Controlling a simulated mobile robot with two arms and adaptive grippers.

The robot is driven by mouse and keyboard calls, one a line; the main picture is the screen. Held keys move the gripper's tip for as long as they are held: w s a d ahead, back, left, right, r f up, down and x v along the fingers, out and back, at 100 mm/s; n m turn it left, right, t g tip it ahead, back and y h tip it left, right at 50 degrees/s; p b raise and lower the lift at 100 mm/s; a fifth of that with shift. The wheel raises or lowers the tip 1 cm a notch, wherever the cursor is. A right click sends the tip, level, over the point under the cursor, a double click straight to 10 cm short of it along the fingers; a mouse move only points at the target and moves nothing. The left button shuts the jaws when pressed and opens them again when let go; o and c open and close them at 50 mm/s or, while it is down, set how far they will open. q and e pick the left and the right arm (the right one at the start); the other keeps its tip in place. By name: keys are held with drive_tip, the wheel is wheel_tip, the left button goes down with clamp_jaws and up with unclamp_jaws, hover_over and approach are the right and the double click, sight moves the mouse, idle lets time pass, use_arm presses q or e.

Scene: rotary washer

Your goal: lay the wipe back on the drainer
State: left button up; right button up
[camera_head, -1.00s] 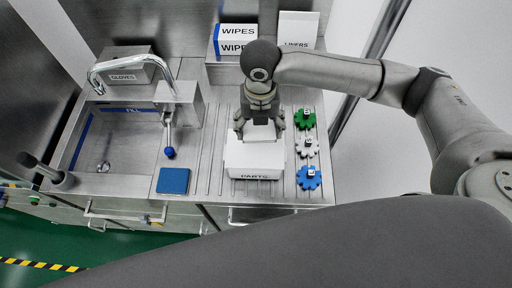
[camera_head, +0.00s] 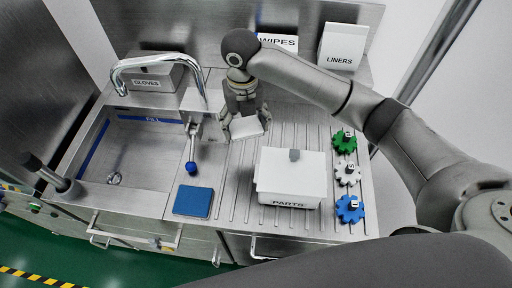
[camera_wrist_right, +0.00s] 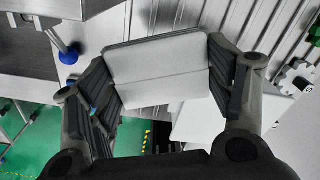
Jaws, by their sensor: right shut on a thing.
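My right gripper (camera_head: 246,128) is shut on a folded white wipe (camera_head: 247,127) and holds it above the ribbed steel drainer (camera_head: 229,205), behind and left of the white PARTS box (camera_head: 291,178). In the right wrist view the wipe (camera_wrist_right: 158,72) lies flat between the two fingers of the gripper (camera_wrist_right: 165,90), with a crease across it. How high it hangs above the drainer is hard to tell. My left gripper is not in view.
A blue pad (camera_head: 193,201) lies at the drainer's front left. Green (camera_head: 344,142), white (camera_head: 347,174) and blue (camera_head: 350,209) gears line the right side. The sink (camera_head: 135,150), faucet (camera_head: 160,62) and blue-knobbed lever (camera_head: 191,160) are left. WIPES (camera_head: 278,41) and LINERS (camera_head: 343,46) boxes stand behind.

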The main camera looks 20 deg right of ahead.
hover_over(247, 155)
wheel_tip(247, 155, down, 7)
drive_tip(key=shift+p, duration=0.45)
wheel_tip(247, 155, down, 5)
drive_tip(key=shift+r+p, duration=0.1)
drive_tip(key=shift+p, duration=0.25)
drive_tip(key=shift+f, duration=0.2)
drive_tip(key=o, duration=0.9)
